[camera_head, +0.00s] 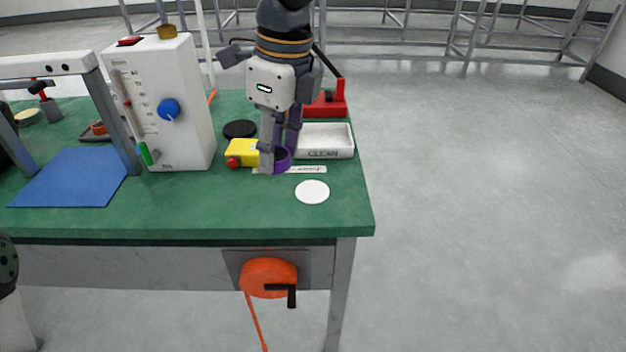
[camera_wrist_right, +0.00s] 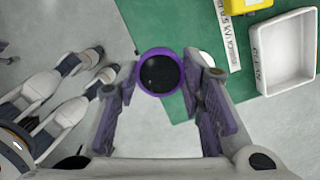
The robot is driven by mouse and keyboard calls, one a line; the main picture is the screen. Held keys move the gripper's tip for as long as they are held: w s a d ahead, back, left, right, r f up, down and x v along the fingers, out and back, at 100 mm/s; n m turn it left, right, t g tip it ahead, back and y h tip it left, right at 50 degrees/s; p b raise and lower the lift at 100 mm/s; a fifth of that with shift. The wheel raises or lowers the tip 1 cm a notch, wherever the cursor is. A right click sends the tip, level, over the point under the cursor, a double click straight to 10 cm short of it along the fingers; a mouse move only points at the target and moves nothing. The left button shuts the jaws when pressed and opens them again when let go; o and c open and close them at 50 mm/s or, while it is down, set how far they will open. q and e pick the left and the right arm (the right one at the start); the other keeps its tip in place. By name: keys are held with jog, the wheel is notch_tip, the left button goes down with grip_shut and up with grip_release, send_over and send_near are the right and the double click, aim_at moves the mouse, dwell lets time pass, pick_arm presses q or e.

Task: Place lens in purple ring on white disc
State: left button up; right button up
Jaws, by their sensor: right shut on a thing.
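The purple ring (camera_head: 283,164) is between the fingers of my right gripper (camera_head: 277,158), which is shut on it. In the right wrist view the ring (camera_wrist_right: 139,79) sits at the fingertips of the gripper (camera_wrist_right: 158,88), with a dark round lens (camera_wrist_right: 159,73) inside it. The flat white disc (camera_head: 312,191) lies on the green bench near its front right, to the right of the ring and nearer the front edge. In the right wrist view the disc (camera_wrist_right: 206,58) is partly hidden behind a finger. My left gripper is not in view.
A white tray marked CLEAN (camera_head: 325,142) stands right of the gripper. A yellow block with a red knob (camera_head: 243,152) and a black disc (camera_head: 240,129) are to its left, near a tall white instrument (camera_head: 165,105). The green bench (camera_head: 240,210) is clear in front.

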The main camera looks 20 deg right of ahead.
send_over(311, 191)
notch_tip(311, 191, down, 7)
jog(key=shift+s+d+f, duration=0.1)
jog(key=shift+s+d, duration=0.05)
jog(key=shift+f, duration=1.45)
jog(key=shift+f, duration=0.1)
jog(key=o, duration=0.8)
jog(key=shift+o, duration=0.2)
notch_tip(311, 191, up, 12)
jog(key=s+d, duration=0.1)
jog(key=shift+d, duration=0.25)
